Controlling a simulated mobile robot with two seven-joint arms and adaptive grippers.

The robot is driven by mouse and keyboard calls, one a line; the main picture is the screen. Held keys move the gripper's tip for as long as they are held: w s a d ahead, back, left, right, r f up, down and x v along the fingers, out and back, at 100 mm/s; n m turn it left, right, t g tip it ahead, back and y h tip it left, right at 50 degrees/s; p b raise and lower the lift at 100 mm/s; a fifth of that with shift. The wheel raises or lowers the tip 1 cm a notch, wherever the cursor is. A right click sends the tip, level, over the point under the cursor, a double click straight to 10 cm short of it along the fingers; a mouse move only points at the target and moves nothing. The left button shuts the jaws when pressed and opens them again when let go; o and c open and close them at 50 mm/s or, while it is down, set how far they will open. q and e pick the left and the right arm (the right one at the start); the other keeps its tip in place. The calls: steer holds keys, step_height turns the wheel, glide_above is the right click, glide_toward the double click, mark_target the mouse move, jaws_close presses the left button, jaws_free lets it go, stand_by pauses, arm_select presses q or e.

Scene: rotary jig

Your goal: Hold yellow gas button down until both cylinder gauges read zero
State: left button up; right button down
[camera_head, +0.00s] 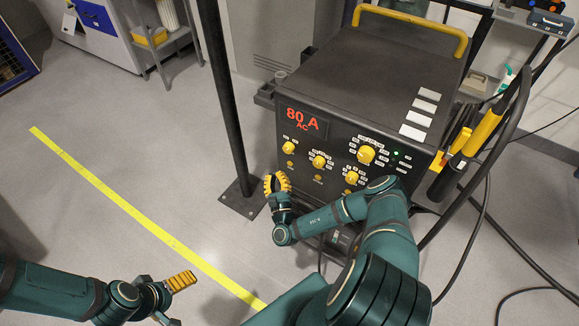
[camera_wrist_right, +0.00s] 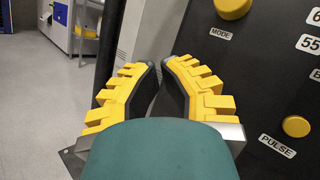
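The dark welding machine (camera_head: 340,110) shows "80 A AC" and several yellow round controls on its front. In the right wrist view, the MODE control (camera_wrist_right: 232,8) and PULSE control (camera_wrist_right: 296,126) are at the right. I cannot pick out a gas label, and no cylinder gauges can be made out. My right gripper (camera_head: 276,183) is just left of the machine's front panel, apart from the controls. In the wrist view its yellow-backed fingers (camera_wrist_right: 160,72) come together at the tips with nothing held. My left gripper (camera_head: 176,300) is at lower left, fingers apart and empty, far from the machine.
A dark post (camera_head: 222,90) on a floor plate (camera_head: 240,199) stands close left of my right gripper. A torch (camera_head: 478,135) and cables hang at the machine's right. A yellow floor line (camera_head: 130,204) crosses open floor at left.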

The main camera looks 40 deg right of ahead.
steer(key=shift+w+d, duration=0.3)
steer(key=shift+d, duration=0.35)
steer(key=shift+w+d, duration=0.25)
steer(key=shift+d, duration=0.4)
steer(key=shift+d, duration=0.1)
stand_by(0.5)
steer(key=shift+w+d, duration=0.15)
steer(key=shift+d, duration=0.15)
steer(key=shift+w+d+p, duration=0.15)
steer(key=shift+d+p, duration=0.15)
steer(key=shift+d, duration=0.05)
stand_by(2.7)
steer(key=shift+a, duration=0.1)
stand_by(1.2)
steer(key=shift+s+a+p, duration=0.3)
steer(key=shift+a+p, duration=0.2)
steer(key=shift+a, duration=0.15)
steer(key=shift+s+a+p, duration=0.3)
steer(key=shift+a+p, duration=0.05)
steer(key=shift+a, duration=0.45)
steer(key=shift+s+a+p, duration=0.35)
steer(key=shift+a, duration=0.4)
steer(key=shift+s+a+p, duration=0.3)
steer(key=shift+a+p, duration=0.05)
steer(key=shift+a, duration=0.45)
